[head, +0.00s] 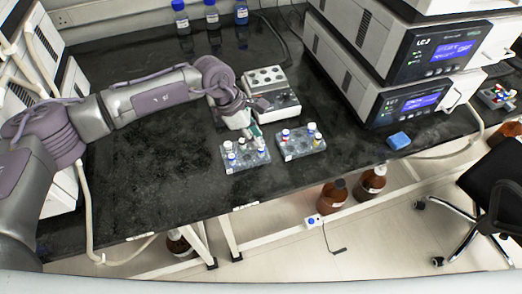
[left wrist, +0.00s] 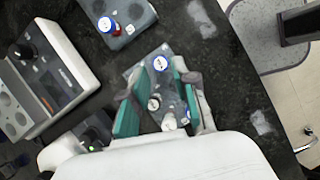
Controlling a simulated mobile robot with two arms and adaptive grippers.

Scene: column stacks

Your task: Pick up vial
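My left gripper (head: 254,132) points down over the near-left grey vial rack (head: 236,165). In the left wrist view its teal fingers (left wrist: 160,98) are apart, with the rack (left wrist: 136,74) below and between them. A white-capped vial (left wrist: 153,104) also shows between the fingers, closer to the palm. I cannot tell whether a finger touches a vial. A second rack (head: 302,153) beside it holds vials with blue and red parts; it also shows in the left wrist view (left wrist: 140,14). My right gripper is not in view.
A white block with round wells (head: 274,105) stands just behind the racks. Blue-capped bottles (head: 211,14) stand at the back. The bench left of the racks (head: 150,190) is clear.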

